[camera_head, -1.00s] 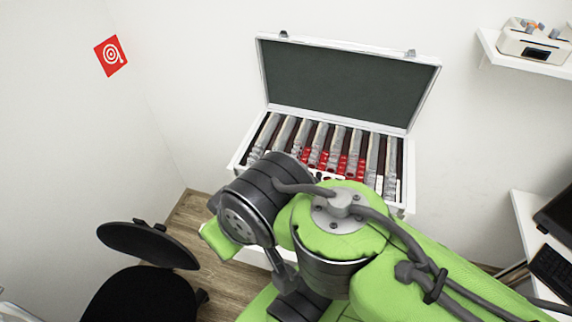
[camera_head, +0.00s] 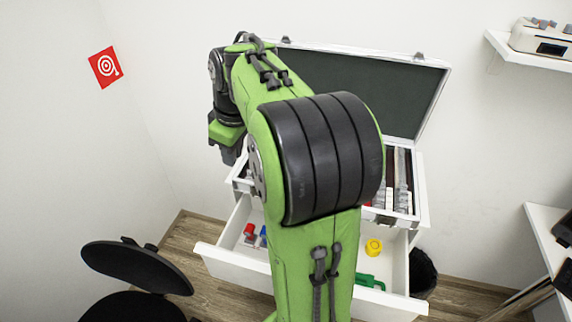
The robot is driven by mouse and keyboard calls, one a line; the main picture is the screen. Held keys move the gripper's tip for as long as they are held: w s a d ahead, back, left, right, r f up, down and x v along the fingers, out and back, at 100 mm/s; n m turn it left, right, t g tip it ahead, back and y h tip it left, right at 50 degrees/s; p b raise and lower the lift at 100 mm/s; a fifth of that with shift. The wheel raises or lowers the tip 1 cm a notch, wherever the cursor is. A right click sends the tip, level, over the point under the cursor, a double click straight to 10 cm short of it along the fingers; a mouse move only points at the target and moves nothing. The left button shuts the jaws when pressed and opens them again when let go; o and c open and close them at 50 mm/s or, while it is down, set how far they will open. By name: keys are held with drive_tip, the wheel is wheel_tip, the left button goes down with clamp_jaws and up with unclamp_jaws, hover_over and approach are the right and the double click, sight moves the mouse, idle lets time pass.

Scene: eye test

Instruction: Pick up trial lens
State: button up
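The trial lens case (camera_head: 421,190) stands open against the back wall, its grey-green lid (camera_head: 365,85) raised. Only the right end of its rows of trial lenses (camera_head: 400,178) shows, with a few red rims low down. My arm hides the middle and most of the left of the case. My gripper (camera_head: 231,156) points down near the case's left front corner, at the far end of my arm. It is small and dark, and its fingers cannot be made out. No lens can be seen in it.
Below the case a white drawer (camera_head: 228,262) stands open, with red and blue items (camera_head: 250,236), a yellow round item (camera_head: 373,247) and a green item (camera_head: 368,282). A black bin (camera_head: 422,272) stands at right, a black chair (camera_head: 135,268) at left. A desk (camera_head: 545,225) is at far right.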

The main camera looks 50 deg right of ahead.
drive_tip(key=s+d+f+n+t+y+p, duration=0.1)
drive_tip(key=s+d+f+p, duration=0.15)
drive_tip(key=d, duration=1.05)
drive_tip(key=s+d+f+y+p, duration=0.1)
drive_tip(key=s+d+f, duration=0.25)
drive_tip(key=d, duration=0.95)
drive_tip(key=x, duration=0.5)
drive_tip(key=b+x, duration=0.1)
drive_tip(key=x, duration=1.1)
drive_tip(key=shift+w+d+r+b, duration=0.1)
drive_tip(key=shift+w+d+b, duration=0.15)
drive_tip(key=shift+b, duration=0.15)
clamp_jaws()
